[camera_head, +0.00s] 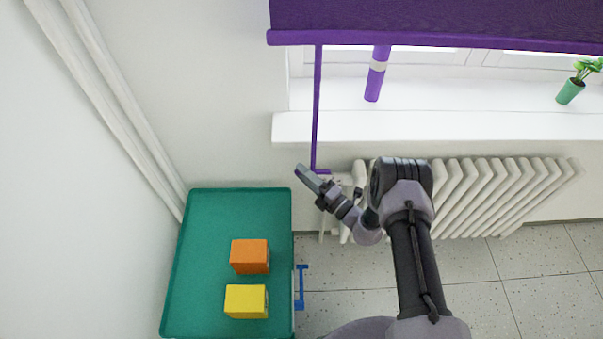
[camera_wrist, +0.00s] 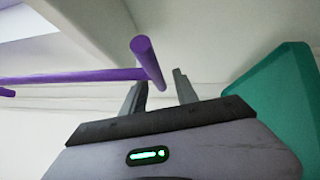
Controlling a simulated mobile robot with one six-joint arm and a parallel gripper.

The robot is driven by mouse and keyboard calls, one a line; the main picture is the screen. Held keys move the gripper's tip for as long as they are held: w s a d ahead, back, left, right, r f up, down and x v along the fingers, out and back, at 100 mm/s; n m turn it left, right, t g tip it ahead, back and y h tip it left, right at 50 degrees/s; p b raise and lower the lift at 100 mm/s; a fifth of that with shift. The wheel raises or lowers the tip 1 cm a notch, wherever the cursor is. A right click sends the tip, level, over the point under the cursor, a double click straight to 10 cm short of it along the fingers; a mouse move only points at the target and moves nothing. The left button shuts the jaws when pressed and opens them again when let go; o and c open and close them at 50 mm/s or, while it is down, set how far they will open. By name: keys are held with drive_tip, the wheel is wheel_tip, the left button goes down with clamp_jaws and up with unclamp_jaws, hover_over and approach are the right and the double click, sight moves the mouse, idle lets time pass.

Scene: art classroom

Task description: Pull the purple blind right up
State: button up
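The purple blind (camera_head: 430,18) hangs at the top of the head view, its bottom bar above the window sill. A thin purple pull rod (camera_head: 317,105) hangs from its left end, with a short purple crossbar (camera_head: 321,172) at the bottom. My gripper (camera_head: 306,172) is at that crossbar. In the wrist view, the crossbar (camera_wrist: 148,62) shows in the gap between my two spread fingers (camera_wrist: 160,92), nearer the left one. I cannot tell whether it touches that finger. The top of the blind is out of view.
A purple cylinder with a pale band (camera_head: 376,80) and a green potted plant (camera_head: 571,91) are at the sill (camera_head: 430,124). A white radiator (camera_head: 480,195) is below. A green trolley (camera_head: 200,225) with an orange box (camera_head: 249,256) and yellow box (camera_head: 245,301) stands left.

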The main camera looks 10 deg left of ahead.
drive_tip(key=shift+w+a+r, duration=0.1)
drive_tip(key=shift+w+a, duration=0.2)
drive_tip(key=shift+a, duration=0.2)
drive_tip(key=shift+c, duration=0.3)
clamp_jaws()
idle(0.9)
